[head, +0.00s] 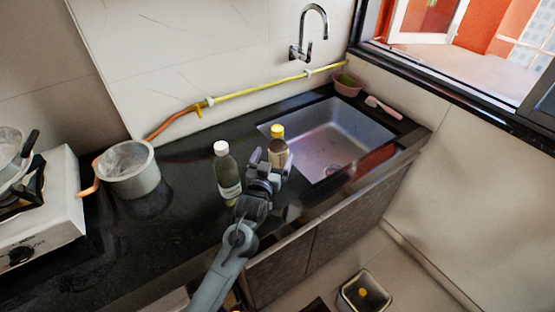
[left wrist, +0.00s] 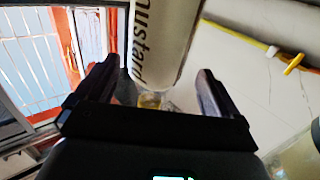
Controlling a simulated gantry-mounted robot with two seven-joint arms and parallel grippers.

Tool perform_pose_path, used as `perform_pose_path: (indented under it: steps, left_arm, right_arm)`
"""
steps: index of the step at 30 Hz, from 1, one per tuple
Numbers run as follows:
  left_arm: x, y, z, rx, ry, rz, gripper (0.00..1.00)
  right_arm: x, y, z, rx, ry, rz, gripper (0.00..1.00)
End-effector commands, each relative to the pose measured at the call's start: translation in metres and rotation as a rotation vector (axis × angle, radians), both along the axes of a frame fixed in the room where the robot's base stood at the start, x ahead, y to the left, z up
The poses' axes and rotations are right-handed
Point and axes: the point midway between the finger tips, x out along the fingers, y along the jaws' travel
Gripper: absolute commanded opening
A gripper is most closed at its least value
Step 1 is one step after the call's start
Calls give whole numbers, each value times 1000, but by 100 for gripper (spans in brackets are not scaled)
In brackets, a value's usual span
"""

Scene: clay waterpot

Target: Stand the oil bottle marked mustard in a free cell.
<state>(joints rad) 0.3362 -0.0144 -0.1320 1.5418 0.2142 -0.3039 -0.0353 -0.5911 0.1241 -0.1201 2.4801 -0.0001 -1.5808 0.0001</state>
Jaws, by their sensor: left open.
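The bottle marked mustard (left wrist: 160,40) shows close up in the left wrist view, its dark lettering running along a pale label. In the head view it appears to be the yellow-capped bottle (head: 279,147), upright on the counter beside the sink. My left gripper (head: 265,160) is open right by this bottle and partly covers it. In the left wrist view the bottle stands between and beyond the two fingers (left wrist: 155,90), with gaps on both sides. No celled holder is clearly seen. My right gripper is not in view.
A white-capped green bottle (head: 227,174) stands close left of my left gripper. A metal pot (head: 130,170) and a stove (head: 40,215) are farther left. The sink (head: 335,135) lies to the right. A bin-like box (head: 346,296) with something yellow inside is on the floor.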

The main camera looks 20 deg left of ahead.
Motion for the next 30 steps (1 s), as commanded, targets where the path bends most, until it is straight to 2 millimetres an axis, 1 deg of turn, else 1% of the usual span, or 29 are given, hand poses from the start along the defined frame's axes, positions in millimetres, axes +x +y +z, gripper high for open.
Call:
perform_pose_path:
  steps: [8,15,18,22,28,29,30]
  left_arm:
    - [15,0,-1,-1,0,0,96]
    - [45,-1,-2,0,1,0,96]
    - [54,0,-2,0,1,-1,96]
    - [58,0,-1,0,2,-1,96]
    - [59,0,-1,0,2,-1,96]
    - [59,0,-1,-1,2,-1,94]
    - [59,0,-1,-1,2,-1,88]
  right_arm:
    - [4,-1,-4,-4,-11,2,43]
    - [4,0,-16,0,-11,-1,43]
    - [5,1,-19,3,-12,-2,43]
    - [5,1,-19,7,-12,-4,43]
    - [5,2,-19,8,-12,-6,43]
    - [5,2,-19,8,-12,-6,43]
    - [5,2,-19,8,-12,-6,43]
